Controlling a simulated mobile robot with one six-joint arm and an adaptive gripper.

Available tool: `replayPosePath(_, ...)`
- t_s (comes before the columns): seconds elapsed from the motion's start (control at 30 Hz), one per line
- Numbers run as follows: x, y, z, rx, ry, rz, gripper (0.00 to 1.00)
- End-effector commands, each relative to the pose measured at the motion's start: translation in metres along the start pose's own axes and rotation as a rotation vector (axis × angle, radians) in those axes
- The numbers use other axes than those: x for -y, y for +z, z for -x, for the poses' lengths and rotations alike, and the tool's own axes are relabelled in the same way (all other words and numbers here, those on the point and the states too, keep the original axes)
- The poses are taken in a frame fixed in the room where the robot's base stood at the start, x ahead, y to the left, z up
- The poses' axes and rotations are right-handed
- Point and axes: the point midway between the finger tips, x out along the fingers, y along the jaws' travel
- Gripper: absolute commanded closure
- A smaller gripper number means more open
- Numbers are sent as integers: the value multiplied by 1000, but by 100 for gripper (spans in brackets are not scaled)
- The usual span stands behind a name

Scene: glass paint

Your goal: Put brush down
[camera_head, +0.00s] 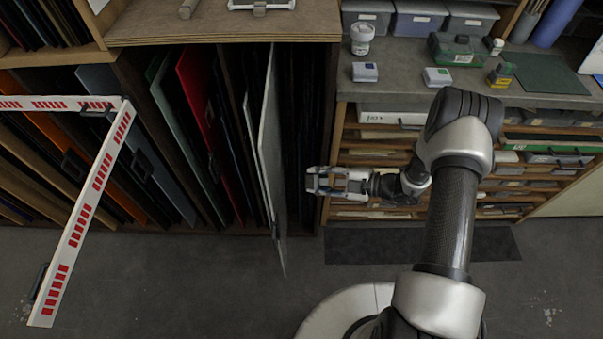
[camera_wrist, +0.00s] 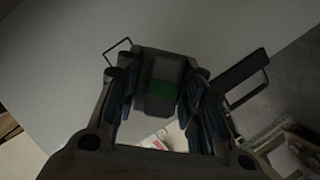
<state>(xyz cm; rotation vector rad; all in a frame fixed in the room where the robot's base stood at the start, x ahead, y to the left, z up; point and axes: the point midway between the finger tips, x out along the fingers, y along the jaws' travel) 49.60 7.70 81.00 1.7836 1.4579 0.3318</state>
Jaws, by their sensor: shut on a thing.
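My gripper (camera_head: 325,181) is stretched out to the left in the head view, in front of the rack and shelves. In the wrist view my gripper (camera_wrist: 160,100) is shut on a small dark grey block (camera_wrist: 162,73) with a green patch, which sits between the two fingers. I cannot tell whether this block is the brush or part of it. No clear brush bristles or handle show in either view. A large pale panel (camera_head: 269,145) stands out from the rack to the left of the gripper. A grey panel surface (camera_wrist: 60,60) fills much of the wrist view.
A grey counter (camera_head: 400,98) at the back right carries boxes, a jar (camera_head: 362,38), small blocks and a green mat (camera_head: 548,72). Shelves of paper lie below it. A red-and-white striped barrier (camera_head: 85,205) stands at left. The floor in front is mostly clear.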

Motion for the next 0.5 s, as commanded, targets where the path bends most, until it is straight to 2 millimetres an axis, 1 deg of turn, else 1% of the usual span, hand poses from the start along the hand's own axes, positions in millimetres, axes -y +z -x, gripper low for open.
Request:
replayPosePath(0.33, -2, -1, 2, 3, 3, 0, 83)
replayPosePath(0.43, -14, -6, 12, 19, 17, -4, 83)
replayPosePath(0.5, -28, -12, 24, 39, 35, -10, 83)
